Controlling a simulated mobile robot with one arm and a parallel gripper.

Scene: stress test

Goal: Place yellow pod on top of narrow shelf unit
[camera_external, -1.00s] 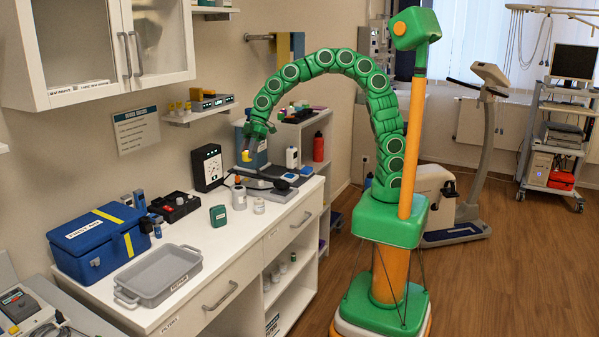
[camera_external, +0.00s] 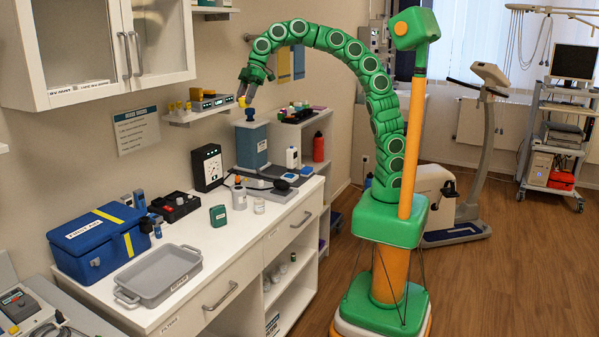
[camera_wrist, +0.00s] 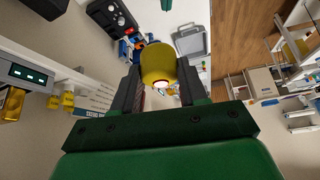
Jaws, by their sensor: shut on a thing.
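My gripper (camera_external: 246,99) is raised above the far end of the counter, at the left end of my arched arm. It is shut on the yellow pod (camera_external: 241,102). In the wrist view the pod (camera_wrist: 158,66) is a rounded yellow piece between the two dark fingers, with a pale round end facing the camera. The narrow shelf unit (camera_external: 303,122) appears to be the white standing unit beyond the counter's far end. It is to the right of and lower than my gripper. Small coloured items stand on its top.
A blue-grey box device (camera_external: 252,148) stands on the counter below my gripper. A white bottle (camera_external: 292,158) is beside it. A small wall shelf (camera_external: 196,116) with yellow items is to the left.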

